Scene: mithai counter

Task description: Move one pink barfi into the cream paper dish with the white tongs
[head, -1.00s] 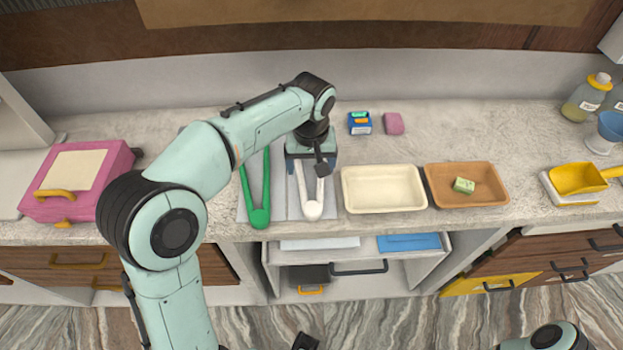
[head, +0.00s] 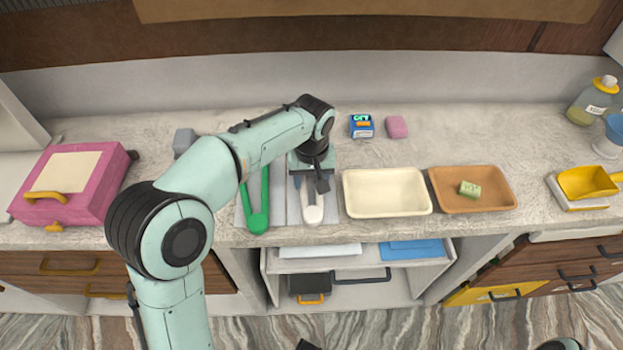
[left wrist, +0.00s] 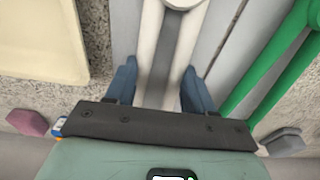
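The white tongs (head: 312,214) lie on a grey mat, their rounded end toward the counter's front edge. My left gripper (head: 318,187) is over them, pointing down. In the left wrist view its two blue fingers (left wrist: 158,88) are apart, one on each side of the tongs' white arms (left wrist: 150,40). I see gaps between fingers and tongs, so it is open. The cream paper dish (head: 387,193) is empty, right of the tongs. A small pink block (head: 396,127), perhaps the pink barfi, lies on the counter behind the dish. My right gripper is not in view.
Green tongs (head: 257,215) lie left of the white ones. A brown dish (head: 507,201) holds a green piece (head: 470,188). A blue box (head: 361,126) stands behind. A pink case (head: 75,185) is at left, a yellow scoop (head: 585,181) at right. An open drawer (head: 365,263) is below.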

